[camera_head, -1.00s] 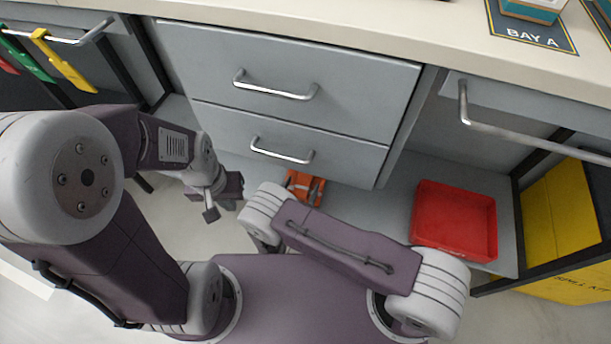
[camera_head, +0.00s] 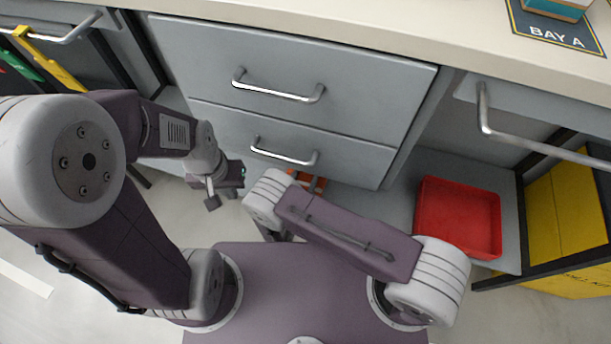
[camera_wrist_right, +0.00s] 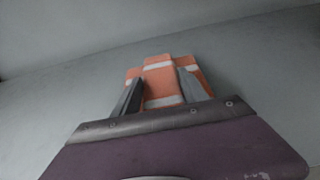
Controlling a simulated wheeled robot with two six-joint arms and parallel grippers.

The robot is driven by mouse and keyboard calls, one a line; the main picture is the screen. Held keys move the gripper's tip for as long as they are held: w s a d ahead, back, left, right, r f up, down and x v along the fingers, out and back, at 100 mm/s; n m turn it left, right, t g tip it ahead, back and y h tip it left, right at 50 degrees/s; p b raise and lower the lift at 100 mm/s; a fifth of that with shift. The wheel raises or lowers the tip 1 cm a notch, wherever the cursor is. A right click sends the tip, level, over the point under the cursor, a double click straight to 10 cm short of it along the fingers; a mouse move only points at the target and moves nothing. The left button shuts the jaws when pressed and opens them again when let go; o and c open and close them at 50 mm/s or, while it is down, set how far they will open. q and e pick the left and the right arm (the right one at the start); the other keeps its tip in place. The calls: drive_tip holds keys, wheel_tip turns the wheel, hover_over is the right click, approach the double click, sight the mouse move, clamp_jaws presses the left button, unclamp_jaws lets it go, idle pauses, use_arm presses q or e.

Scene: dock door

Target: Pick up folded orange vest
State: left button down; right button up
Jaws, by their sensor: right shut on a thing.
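The folded orange vest (camera_wrist_right: 160,72) with pale bands lies on the grey lower shelf in the right wrist view. My right gripper (camera_wrist_right: 158,88) has a finger on each side of the vest's middle fold and is shut on it. In the head view only a small orange part of the vest (camera_head: 309,182) shows below the drawers. My right forearm hides the rest of it and the right gripper there. My left gripper (camera_head: 226,184) hangs empty, left of the vest and clear of it. Its jaw opening cannot be made out.
A red tray (camera_head: 458,248) stands on the shelf to the right. A grey drawer unit (camera_head: 290,75) with bar handles overhangs the vest. Yellow boxes (camera_head: 566,210) stand at far right.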

sight(305, 177)
wheel_tip(305, 177, up, 9)
drive_tip(key=p, duration=0.4)
drive_tip(key=shift+r+p, duration=0.2)
drive_tip(key=shift+p, duration=0.2)
drive_tip(key=shift+r, duration=0.2)
